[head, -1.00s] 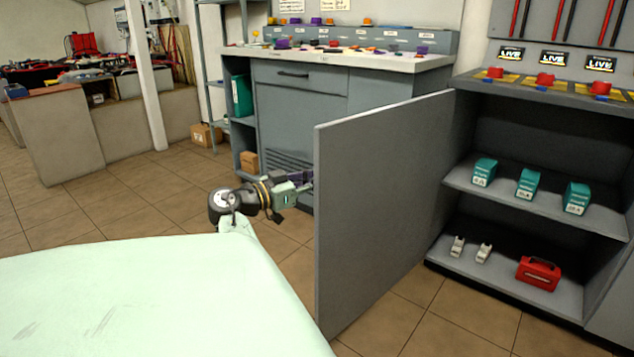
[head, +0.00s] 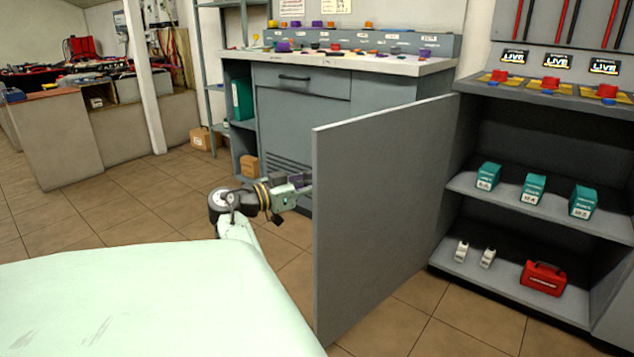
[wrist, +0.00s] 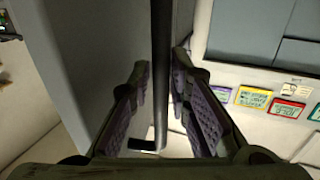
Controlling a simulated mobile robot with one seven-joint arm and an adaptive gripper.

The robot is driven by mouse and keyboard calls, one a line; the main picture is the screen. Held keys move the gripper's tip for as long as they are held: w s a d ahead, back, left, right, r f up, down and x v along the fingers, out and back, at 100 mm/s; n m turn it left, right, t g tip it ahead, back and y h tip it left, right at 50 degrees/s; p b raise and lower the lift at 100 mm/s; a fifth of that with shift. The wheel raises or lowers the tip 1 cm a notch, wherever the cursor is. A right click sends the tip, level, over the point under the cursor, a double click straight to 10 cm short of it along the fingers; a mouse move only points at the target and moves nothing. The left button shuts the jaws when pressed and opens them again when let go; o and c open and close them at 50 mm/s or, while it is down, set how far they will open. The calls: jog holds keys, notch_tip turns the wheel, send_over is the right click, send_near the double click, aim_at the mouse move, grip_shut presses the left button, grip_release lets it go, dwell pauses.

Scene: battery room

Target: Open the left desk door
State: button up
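The left desk door (head: 385,205) is a plain grey panel, swung wide open from the left side of the desk (head: 540,216). The desk's shelves are exposed. My gripper (head: 303,181) is at the far side of the door, and its fingertips are partly hidden behind the panel's edge. In the wrist view my gripper (wrist: 161,95) has its two purple-padded fingers on either side of a long dark bar (wrist: 160,75), which looks like the door's handle. Narrow gaps show between the bar and the fingers, so they look open around it. The grey door panel (wrist: 105,60) lies behind the left finger.
Teal boxes (head: 533,188) and a red case (head: 543,278) are on the desk's shelves. A grey workbench (head: 300,120) with drawers stands behind my gripper. A small cardboard box (head: 201,138) is on the floor. Tiled floor (head: 120,210) is free at the left.

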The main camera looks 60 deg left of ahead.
jog(key=shift+s, duration=0.15)
jog(key=s, duration=1.2)
jog(key=shift+d, duration=0.45)
